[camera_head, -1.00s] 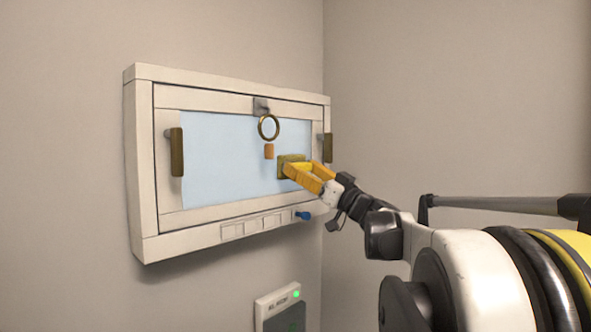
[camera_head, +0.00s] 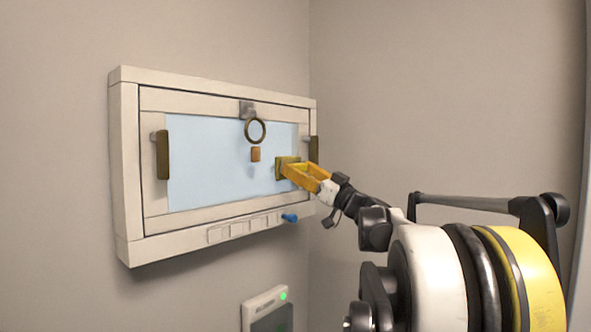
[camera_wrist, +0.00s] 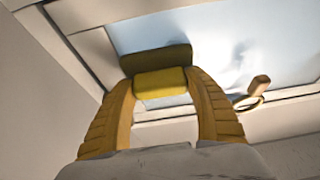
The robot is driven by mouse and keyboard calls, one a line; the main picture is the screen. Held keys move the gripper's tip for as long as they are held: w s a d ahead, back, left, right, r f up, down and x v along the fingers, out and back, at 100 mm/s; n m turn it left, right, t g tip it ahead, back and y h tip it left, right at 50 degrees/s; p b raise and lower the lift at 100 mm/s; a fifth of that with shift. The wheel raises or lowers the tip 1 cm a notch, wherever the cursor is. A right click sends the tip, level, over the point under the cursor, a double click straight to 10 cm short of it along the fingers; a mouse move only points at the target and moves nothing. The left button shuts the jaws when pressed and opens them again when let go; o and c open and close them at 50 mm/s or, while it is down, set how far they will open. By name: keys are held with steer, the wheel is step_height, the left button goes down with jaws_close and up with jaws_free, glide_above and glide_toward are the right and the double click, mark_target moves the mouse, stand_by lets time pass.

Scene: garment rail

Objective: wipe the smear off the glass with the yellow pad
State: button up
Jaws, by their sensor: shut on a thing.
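The pale blue glass (camera_head: 215,150) is set in a cream framed panel on the wall. My gripper (camera_head: 291,170) is shut on the yellow pad (camera_wrist: 160,82), which has a dark olive face (camera_wrist: 152,60) toward the glass. In the head view the pad (camera_head: 281,167) is at the right edge of the glass. I cannot tell for certain whether it touches. A faint grey blotch (camera_wrist: 237,58) on the glass shows in the wrist view, beside the orange tab (camera_wrist: 259,84). It may be the smear or a shadow.
A ring (camera_head: 256,131) hangs from a bracket (camera_head: 247,108) at the top of the frame, above the glass. Dark handles (camera_head: 162,155) stand out at both sides. A blue knob (camera_head: 290,218) and several pale squares line the lower edge. A wall box (camera_head: 266,308) with a green light is below.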

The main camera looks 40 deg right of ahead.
steer(key=shift+s+a+f, duration=0.1)
steer(key=shift+a+f, duration=0.1)
steer(key=shift+a, duration=0.4)
steer(key=shift+s+a+r, duration=0.1)
steer(key=shift+s+a, duration=0.05)
steer(key=shift+a, duration=2.75)
steer(key=shift+d, duration=0.1)
steer(key=shift+s+d, duration=0.1)
steer(key=shift+s, duration=0.3)
steer(key=shift+s+d, duration=0.2)
steer(key=shift+s, duration=2.35)
steer(key=s, duration=0.3)
